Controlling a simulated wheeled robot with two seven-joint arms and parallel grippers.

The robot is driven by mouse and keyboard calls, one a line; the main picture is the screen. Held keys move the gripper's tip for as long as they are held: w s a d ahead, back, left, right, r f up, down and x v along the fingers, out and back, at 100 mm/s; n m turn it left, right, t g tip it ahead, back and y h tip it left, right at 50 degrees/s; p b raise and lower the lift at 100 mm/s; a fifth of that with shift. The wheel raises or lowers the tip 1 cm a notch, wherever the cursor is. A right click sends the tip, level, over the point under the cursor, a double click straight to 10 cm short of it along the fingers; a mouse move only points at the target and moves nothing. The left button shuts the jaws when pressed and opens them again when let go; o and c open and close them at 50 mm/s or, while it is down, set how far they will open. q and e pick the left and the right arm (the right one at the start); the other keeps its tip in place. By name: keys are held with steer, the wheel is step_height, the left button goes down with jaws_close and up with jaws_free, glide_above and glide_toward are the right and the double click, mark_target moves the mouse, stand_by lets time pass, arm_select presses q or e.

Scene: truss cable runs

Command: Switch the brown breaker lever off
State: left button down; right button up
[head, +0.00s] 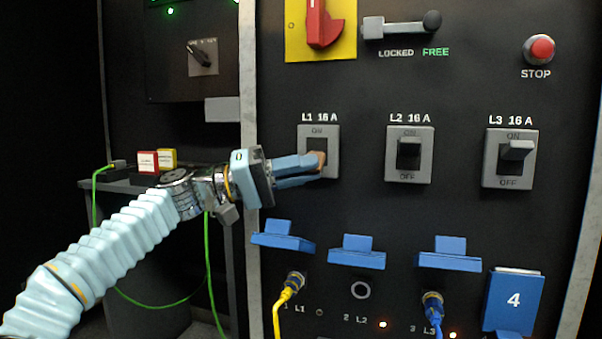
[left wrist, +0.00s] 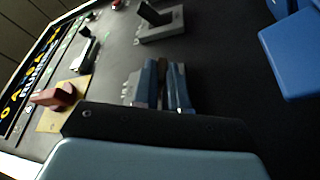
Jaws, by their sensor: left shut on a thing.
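The brown breaker lever (head: 321,157) is on the L1 16 A breaker (head: 304,140), the leftmost of three on the dark panel. My left gripper (head: 319,163) reaches in from the left and is shut on this lever. The fingertips cover most of it and the OFF label, while ON shows above. I cannot tell the lever's exact tilt. In the left wrist view the fingers (left wrist: 162,80) are close together, with a thin brownish strip between them. My right gripper is in neither view.
The L2 breaker (head: 410,154) with a black lever and the L3 breaker (head: 509,158) with a grey lever stand to the right. Above are a red rotary handle (head: 322,25), a locking slide (head: 400,27) and a STOP button (head: 541,49). Blue socket flaps (head: 285,242) jut out below.

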arm_select(q)
steer(key=shift+f, duration=0.1)
steer(key=c, duration=1.4)
jaws_free()
steer(key=shift+c, duration=0.2)
steer(key=a+f, duration=0.2)
steer(key=a, duration=1.1)
steer(key=shift+s+a+f, duration=0.2)
steer(key=shift+a+f, duration=0.05)
steer(key=shift+f, duration=0.05)
